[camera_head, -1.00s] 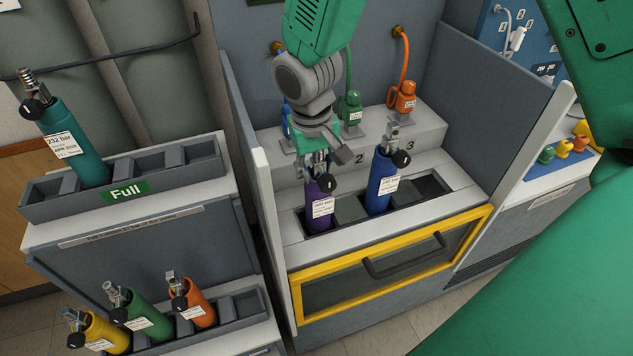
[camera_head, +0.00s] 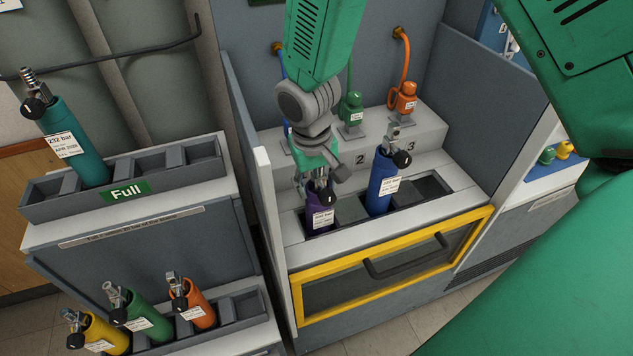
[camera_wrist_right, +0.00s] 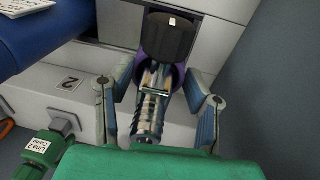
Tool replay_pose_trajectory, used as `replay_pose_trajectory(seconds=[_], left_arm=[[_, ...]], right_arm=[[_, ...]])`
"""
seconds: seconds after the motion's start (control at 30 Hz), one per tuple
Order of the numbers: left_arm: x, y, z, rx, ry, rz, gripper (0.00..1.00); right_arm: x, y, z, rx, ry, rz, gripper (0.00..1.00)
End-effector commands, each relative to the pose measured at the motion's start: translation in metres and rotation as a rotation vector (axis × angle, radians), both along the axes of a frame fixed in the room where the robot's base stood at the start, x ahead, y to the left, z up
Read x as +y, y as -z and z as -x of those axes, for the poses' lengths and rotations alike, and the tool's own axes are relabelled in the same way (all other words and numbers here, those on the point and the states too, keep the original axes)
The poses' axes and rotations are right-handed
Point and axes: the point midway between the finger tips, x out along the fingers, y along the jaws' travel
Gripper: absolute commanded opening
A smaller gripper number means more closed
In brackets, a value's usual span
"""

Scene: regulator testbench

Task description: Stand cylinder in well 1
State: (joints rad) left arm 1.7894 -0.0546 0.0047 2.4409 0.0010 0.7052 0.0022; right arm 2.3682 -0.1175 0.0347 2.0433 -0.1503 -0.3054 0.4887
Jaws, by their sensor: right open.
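A purple cylinder (camera_head: 318,220) stands roughly upright in the leftmost opening of the bench's well row (camera_head: 292,228). Its lower part is hidden in the well. The number 1 marking is not visible; 2 and 3 show on the step behind. My right gripper (camera_head: 319,190) is above it, with fingers around its valve. In the right wrist view, the open fingers of the gripper (camera_wrist_right: 160,105) stand on both sides of the metal valve (camera_wrist_right: 152,112) and black knob (camera_wrist_right: 167,36), with gaps visible. My left gripper is not in view.
A blue cylinder (camera_head: 382,182) stands to the right in the same row. Green (camera_head: 351,108) and orange (camera_head: 402,97) connectors sit behind. Grey side panels (camera_head: 490,100) flank the bench. The left racks hold a teal cylinder (camera_head: 75,140) and yellow, green and orange cylinders (camera_head: 198,308).

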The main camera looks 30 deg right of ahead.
Motion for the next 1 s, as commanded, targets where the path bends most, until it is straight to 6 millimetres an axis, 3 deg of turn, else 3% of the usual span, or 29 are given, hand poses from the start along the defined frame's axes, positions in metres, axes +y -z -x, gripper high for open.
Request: replay_pose_trajectory(seconds=[0.17,0.6,0.8,1.0], left_arm=[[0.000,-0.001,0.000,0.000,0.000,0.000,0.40],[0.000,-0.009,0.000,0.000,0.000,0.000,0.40],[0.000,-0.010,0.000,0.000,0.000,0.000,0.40],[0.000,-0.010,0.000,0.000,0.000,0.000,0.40]], right_arm=[[0.001,-0.014,-0.001,-0.003,0.001,0.000,0.44],[0.010,-0.101,0.001,-0.002,0.001,-0.001,0.44],[0.012,-0.118,0.002,0.000,0.000,-0.001,0.44],[0.012,-0.120,0.002,0.001,0.000,-0.001,0.44]])
